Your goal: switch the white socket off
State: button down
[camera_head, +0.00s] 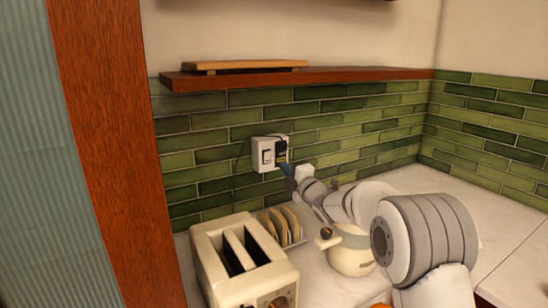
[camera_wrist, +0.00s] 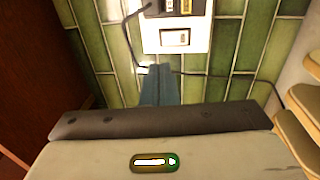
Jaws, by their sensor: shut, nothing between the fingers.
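The white socket (camera_head: 258,153) is on the green tiled wall, with a rocker switch (camera_head: 266,157) on its left and a black plug (camera_head: 281,151) on its right. In the wrist view, the socket (camera_wrist: 205,35) is at the top, with the switch (camera_wrist: 176,38) below the plug (camera_wrist: 178,5). My gripper (camera_head: 286,169) is by the socket's lower right corner in the head view. In the wrist view, my gripper (camera_wrist: 159,72) is shut and empty, its tips appearing just below the socket, slightly left of the switch. I cannot tell whether they touch the wall.
A cream toaster (camera_head: 245,265), a rack with toast slices (camera_head: 283,226) and a cream kettle (camera_head: 350,253) stand on the counter below. A wooden shelf (camera_head: 330,77) runs above the socket. A dark cord (camera_wrist: 235,75) crosses the tiles near my fingers.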

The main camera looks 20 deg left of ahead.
aim_at(268, 155)
jog(key=shift+w+d+f+b, duration=0.1)
jog(key=shift+d+f+b, duration=0.2)
jog(key=shift+f, duration=0.45)
jog(key=shift+a+r, duration=0.1)
jog(key=shift+a, duration=0.05)
jog(key=p+x, duration=0.3)
jog(key=x, duration=0.6)
jog(key=shift+w+a+p, duration=0.2)
jog(key=shift+w+p, duration=0.1)
